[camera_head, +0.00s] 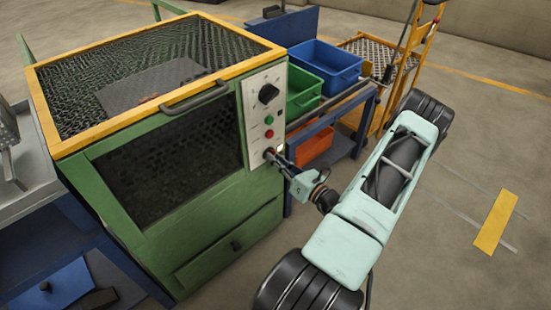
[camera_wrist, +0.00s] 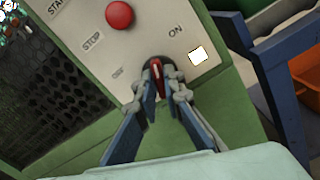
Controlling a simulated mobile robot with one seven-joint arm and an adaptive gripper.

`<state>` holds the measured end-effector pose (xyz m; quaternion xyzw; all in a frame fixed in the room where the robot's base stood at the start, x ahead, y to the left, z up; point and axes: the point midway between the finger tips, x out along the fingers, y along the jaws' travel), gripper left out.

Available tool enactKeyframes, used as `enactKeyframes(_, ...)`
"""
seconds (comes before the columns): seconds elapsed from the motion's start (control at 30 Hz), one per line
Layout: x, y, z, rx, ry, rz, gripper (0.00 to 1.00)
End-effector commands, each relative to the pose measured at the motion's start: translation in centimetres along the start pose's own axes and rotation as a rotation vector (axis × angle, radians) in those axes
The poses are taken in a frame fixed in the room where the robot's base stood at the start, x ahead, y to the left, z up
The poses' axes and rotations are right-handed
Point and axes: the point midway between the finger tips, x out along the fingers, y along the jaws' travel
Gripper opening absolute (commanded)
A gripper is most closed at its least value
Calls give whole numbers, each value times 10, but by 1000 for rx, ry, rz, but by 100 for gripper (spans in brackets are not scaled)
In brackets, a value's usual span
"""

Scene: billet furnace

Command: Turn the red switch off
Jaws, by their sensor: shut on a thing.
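The red switch (camera_wrist: 156,76) is a red handle with a pale line on a dark round base, low on the grey control panel (camera_wrist: 115,42). In the wrist view its handle stands nearly upright in the picture, between the ON label on the right and a small blurred label on the left. My gripper (camera_wrist: 160,88) is shut on the handle, one finger on each side, hiding its lower part. In the head view my gripper (camera_head: 274,158) reaches the panel's bottom from the right and the switch is mostly hidden.
A red button (camera_wrist: 120,14) sits above the switch, and a white-lit square (camera_wrist: 198,56) beside ON. The panel is on a green furnace (camera_head: 215,225) with a yellow-framed mesh top. A blue rack (camera_head: 343,143) with blue, green and orange bins stands close to its right.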

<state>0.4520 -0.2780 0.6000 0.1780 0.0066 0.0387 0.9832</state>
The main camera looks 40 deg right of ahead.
Motion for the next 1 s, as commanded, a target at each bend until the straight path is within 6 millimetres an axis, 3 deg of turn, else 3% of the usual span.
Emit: enactKeyframes(1.0,-1,-1,-2,-932,4,0,0)
